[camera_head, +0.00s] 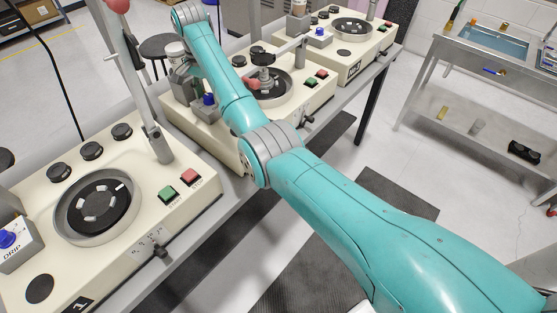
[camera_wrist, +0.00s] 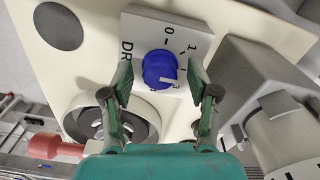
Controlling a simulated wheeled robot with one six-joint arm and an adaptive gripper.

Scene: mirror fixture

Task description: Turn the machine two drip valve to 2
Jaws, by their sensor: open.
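The machine two drip valve is a blue round knob (camera_wrist: 160,70) with a white pointer mark, on a light grey box lettered DR. In the wrist view, 0 and 1 are printed around it. My gripper (camera_wrist: 161,78) is open, with one finger on each side of the knob. Small gaps show, so contact cannot be told. In the head view the knob (camera_head: 208,99) shows on the middle machine (camera_head: 318,98), beside my wrist.
Machine one (camera_head: 130,185) stands at the front left and machine three (camera_head: 375,42) behind, each with its own blue knob. A red-ended lever (camera_wrist: 55,147) lies left of my gripper, and a grey block (camera_wrist: 260,75) stands close on the right.

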